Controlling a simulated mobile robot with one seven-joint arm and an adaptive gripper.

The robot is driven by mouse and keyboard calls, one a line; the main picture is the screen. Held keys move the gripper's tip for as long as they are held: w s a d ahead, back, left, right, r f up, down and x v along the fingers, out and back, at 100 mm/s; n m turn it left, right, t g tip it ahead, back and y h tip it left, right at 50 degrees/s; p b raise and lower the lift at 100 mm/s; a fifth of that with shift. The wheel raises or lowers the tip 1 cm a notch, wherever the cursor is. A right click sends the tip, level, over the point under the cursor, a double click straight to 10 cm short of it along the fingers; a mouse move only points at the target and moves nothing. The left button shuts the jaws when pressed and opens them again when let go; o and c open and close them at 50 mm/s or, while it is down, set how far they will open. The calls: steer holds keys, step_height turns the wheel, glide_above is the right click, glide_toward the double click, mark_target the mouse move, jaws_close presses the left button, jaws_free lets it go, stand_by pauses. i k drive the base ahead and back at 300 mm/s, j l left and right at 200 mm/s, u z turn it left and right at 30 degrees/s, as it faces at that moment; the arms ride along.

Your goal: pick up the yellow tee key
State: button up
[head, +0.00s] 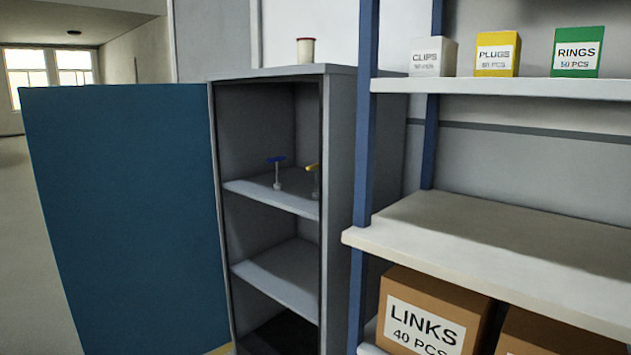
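The yellow tee key (314,168) stands on the upper inner shelf of an open grey cabinet, near its right side. Its yellow handle is on top of a thin pale shank, and the cabinet's right front edge partly hides it. A blue tee key (277,172) stands upright to its left on the same shelf (258,194), apart from it. My gripper is not in view.
The cabinet's blue door (125,215) is swung open to the left. A blue-posted rack (365,125) with shelves stands close on the right, holding small boxes and a LINKS carton (425,312). A cup (306,50) sits on the cabinet top. Open floor shows far left.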

mark_target(314, 196)
steer(key=i+u, duration=0.25)
steer(key=i, duration=1.2)
